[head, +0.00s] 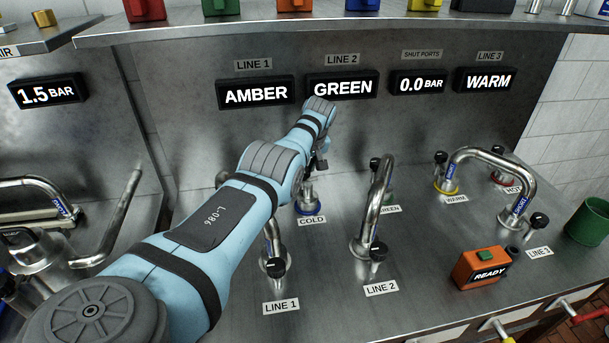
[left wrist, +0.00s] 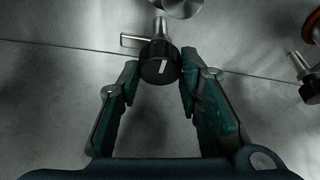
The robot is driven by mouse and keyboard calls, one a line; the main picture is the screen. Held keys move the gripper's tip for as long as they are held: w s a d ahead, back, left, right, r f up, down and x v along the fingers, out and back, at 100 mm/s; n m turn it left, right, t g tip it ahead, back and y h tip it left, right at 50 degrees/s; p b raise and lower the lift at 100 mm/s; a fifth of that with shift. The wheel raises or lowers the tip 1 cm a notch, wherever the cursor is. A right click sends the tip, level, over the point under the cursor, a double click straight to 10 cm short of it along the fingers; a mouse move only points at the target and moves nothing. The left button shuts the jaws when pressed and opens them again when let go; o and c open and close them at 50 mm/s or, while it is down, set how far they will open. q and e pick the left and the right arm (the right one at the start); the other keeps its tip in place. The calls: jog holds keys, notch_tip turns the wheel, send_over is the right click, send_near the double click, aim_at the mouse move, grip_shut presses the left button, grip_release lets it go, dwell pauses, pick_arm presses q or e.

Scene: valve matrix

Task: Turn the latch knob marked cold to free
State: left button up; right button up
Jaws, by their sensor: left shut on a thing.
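The latch knob (left wrist: 160,68) is black with a white line on its face and sits between the fingertips of my left gripper (left wrist: 160,62) in the left wrist view. The fingers are shut on it. Its white line is near upright, tilted slightly. In the head view my left arm reaches over the panel to the COLD port (head: 309,207), which has a blue ring and stands behind the COLD label (head: 312,221). My forearm hides the fingers and most of the knob there. My right gripper is not in view.
Bent steel pipes stand nearby: a LINE 2 pipe (head: 376,205) right of my arm and a LINE 3 pipe (head: 495,160) farther right. Displays read AMBER (head: 256,93), GREEN (head: 342,86) and WARM (head: 485,81). An orange READY box (head: 478,270) sits at the front right. A shelf (head: 400,27) overhangs the back.

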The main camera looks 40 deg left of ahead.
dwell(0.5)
pick_arm(q)
jog(key=o, duration=1.1)
jog(key=shift+a, duration=0.1)
jog(key=shift+o, duration=0.2)
jog(key=shift+r, duration=0.15)
jog(key=shift+r, duration=0.3)
jog(key=v, duration=1.1)
